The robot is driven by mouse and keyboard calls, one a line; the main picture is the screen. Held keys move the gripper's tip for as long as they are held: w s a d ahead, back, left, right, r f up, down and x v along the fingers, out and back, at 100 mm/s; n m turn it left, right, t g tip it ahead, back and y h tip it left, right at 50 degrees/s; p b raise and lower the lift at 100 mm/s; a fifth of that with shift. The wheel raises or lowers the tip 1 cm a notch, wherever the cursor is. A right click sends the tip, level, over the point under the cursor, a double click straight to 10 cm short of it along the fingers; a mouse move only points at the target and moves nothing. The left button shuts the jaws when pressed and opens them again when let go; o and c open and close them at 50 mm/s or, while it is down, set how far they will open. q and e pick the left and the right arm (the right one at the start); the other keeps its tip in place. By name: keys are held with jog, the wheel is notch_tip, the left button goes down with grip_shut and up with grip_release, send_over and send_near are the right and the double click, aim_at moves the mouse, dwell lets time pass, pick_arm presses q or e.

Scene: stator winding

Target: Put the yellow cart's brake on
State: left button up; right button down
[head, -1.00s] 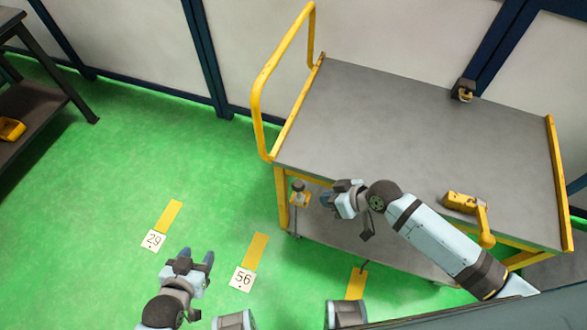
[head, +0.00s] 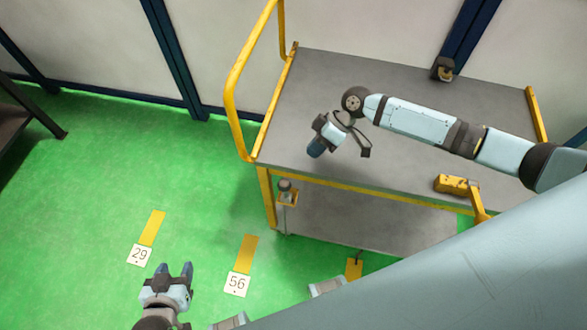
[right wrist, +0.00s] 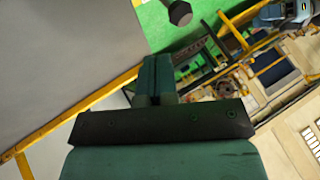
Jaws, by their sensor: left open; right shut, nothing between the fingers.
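The yellow cart (head: 282,100) has a grey deck and a tall yellow push handle at its left end. A yellow bracket with a dark round knob on a post (head: 286,188) is at its front left corner. A yellow block with a lever (head: 455,185) sits at its front right edge, the lever hanging down. I cannot tell which is the brake. My right gripper (head: 318,148) is shut and empty, above the deck near its front left edge, apart from the knob. In the right wrist view its fingers (right wrist: 156,75) point towards a dark knob (right wrist: 180,12). My left gripper (head: 176,270) is open over the green floor.
The cart's lower shelf (head: 350,215) is bare. Floor tags marked 29 (head: 139,254) and 56 (head: 237,284) lie left of the cart. A small padlock-like part (head: 443,69) is at the back edge. A dark shelf unit (head: 25,110) stands far left.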

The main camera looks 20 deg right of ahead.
pick_arm(q)
jog(key=shift+r+p, duration=0.45)
jog(key=shift+p, duration=0.1)
pick_arm(e)
jog(key=x, duration=1)
pick_arm(q)
jog(key=shift+r, duration=0.1)
